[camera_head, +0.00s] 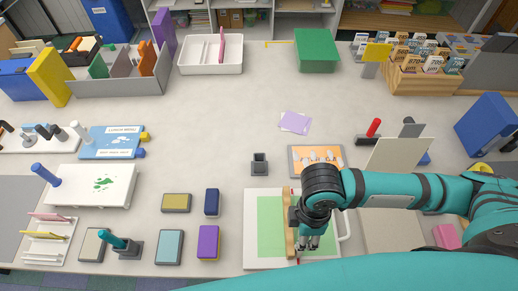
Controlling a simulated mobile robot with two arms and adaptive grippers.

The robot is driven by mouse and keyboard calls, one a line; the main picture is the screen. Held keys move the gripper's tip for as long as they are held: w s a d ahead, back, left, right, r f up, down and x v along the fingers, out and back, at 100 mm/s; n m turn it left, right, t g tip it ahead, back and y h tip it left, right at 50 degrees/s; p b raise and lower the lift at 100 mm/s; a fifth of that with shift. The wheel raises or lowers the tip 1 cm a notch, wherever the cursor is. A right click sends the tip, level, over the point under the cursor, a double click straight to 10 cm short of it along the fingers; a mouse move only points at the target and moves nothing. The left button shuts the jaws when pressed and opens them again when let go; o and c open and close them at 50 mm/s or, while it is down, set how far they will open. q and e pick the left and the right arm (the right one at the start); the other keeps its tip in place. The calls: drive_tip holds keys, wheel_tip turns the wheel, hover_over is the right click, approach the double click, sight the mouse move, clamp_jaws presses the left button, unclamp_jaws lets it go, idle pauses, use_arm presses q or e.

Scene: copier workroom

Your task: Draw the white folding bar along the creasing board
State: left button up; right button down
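The creasing board (251,263) lies at the front middle of the table. It is white, with a green sheet (268,222) on it and a wooden strip (289,228) running from back to front. A white loop handle (345,223) shows at its right. My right gripper (308,247) points down over the board, just right of the strip. Its fingers are small and partly covered by the wrist. I cannot tell whether they hold anything. I cannot make out the white folding bar clearly; the gripper and arm hide part of the board. My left gripper is out of view.
An orange card (302,155) lies behind the board, with a dark small cup (260,164) beside it. A tilted pale panel (400,155) stands behind my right arm. The table's middle is mostly clear.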

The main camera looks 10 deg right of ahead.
drive_tip(key=shift+f, duration=0.25)
drive_tip(key=w+p, duration=0.1)
drive_tip(key=w, duration=0.2)
drive_tip(key=shift+w+d+p, duration=0.2)
drive_tip(key=shift+d+p, duration=0.15)
idle(0.5)
drive_tip(key=shift+w+d+p, duration=0.2)
drive_tip(key=shift+w+p, duration=0.15)
drive_tip(key=shift+w, duration=0.5)
drive_tip(key=shift+w+d+p, duration=0.15)
drive_tip(key=shift+w+p, duration=0.2)
drive_tip(key=shift+w, duration=0.5)
